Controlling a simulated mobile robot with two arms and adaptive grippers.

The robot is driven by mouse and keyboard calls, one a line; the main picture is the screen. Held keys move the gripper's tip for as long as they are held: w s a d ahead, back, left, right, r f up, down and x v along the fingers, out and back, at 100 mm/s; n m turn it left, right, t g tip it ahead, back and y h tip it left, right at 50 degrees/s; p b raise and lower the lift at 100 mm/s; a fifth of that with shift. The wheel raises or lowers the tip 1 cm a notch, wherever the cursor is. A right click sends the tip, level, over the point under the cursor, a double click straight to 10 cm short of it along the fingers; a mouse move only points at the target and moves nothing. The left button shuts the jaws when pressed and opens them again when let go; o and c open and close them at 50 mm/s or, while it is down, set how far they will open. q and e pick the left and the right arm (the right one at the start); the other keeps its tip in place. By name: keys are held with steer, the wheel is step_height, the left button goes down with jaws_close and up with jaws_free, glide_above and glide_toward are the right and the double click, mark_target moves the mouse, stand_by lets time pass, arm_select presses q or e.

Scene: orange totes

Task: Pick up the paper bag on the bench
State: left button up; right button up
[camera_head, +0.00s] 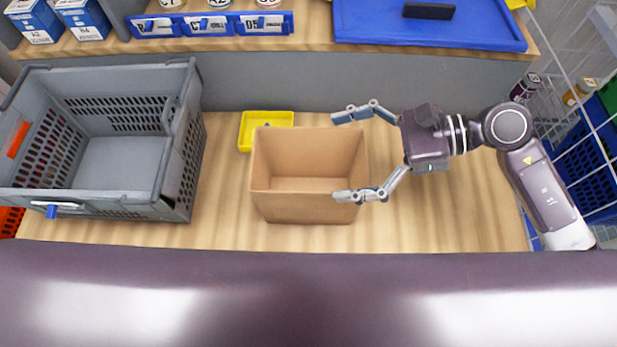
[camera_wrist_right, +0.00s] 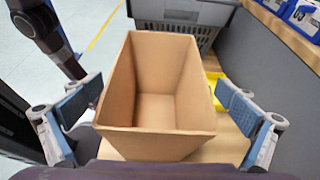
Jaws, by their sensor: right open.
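The paper bag (camera_head: 308,203) is a brown open-topped bag standing upright and empty on the wooden bench (camera_head: 430,220). My right gripper (camera_head: 340,157) comes in from the right with its fingers spread wide. One finger is beyond the bag's far right corner, the other by its near right corner. In the right wrist view the bag (camera_wrist_right: 155,143) stands between the two open fingers (camera_wrist_right: 160,112), with a visible gap on the right side. Whether the near finger touches the bag is not clear. My left gripper is out of view.
A grey crate (camera_head: 190,130) stands left of the bag, with free bench between them. A small yellow tray (camera_head: 277,118) lies behind the bag. A raised shelf behind holds blue label holders (camera_head: 210,25) and a blue tray (camera_head: 430,30). A wire rack (camera_head: 570,110) stands at the right.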

steer(key=p+x, duration=0.2)
steer(key=x, duration=0.3)
steer(key=shift+s+a, duration=0.15)
steer(key=shift+a, duration=0.3)
steer(key=shift+c, duration=1.1)
steer(key=c, duration=0.7)
